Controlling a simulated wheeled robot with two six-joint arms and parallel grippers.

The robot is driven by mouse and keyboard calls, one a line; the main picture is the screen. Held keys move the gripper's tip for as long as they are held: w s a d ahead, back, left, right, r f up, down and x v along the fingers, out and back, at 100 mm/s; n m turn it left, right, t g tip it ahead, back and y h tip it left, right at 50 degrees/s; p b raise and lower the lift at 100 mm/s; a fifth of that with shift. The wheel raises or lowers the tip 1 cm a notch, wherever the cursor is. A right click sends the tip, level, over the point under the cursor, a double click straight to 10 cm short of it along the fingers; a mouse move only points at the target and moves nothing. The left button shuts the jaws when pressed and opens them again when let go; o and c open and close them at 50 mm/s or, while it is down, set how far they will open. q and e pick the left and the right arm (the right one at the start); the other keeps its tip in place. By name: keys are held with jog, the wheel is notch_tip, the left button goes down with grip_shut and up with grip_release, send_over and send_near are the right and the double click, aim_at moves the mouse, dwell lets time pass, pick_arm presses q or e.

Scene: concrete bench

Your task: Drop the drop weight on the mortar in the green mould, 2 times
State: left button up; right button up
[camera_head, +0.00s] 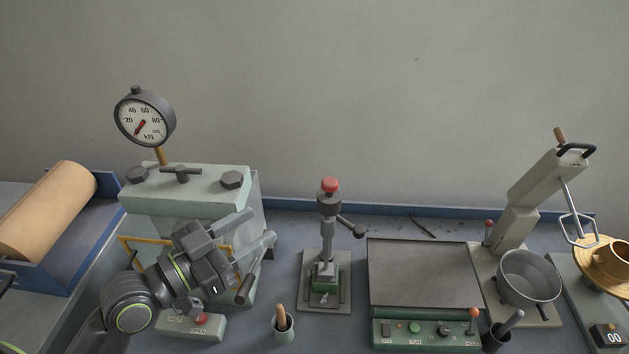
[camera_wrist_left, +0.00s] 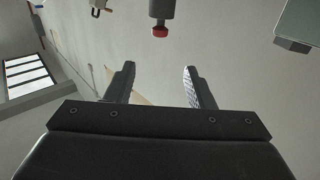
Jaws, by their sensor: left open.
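The drop weight (camera_head: 329,204) is a dark grey cylinder with a red knob, high on an upright rod. A short handle (camera_head: 352,229) with a dark ball sticks out to its right. The green mould (camera_head: 325,284) stands on the grey base plate (camera_head: 312,260) under the rod; its mortar cannot be made out clearly. My left gripper (camera_head: 262,226) is open and empty, left of the drop weight and apart from it. In the left wrist view, the drop weight (camera_wrist_left: 161,10) with its red knob appears upside down beyond the open fingers (camera_wrist_left: 160,72). My right gripper is out of view.
A press (camera_head: 190,190) with a round gauge (camera_head: 145,118) stands behind my left arm. A cup with a wooden handle (camera_head: 283,328) stands in front. A flat-topped table unit (camera_head: 420,275) and a grey bowl (camera_head: 528,280) are to the right.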

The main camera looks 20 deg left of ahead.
pick_arm(q)
jog(key=b, duration=0.7)
send_near(324, 186)
jog(key=x, duration=0.3)
jog(key=p+x, duration=0.1)
jog(key=x, duration=0.7)
jog(key=shift+w+d+p, duration=0.15)
jog(key=shift+w+p, duration=0.1)
jog(key=shift+p, duration=0.05)
grip_shut()
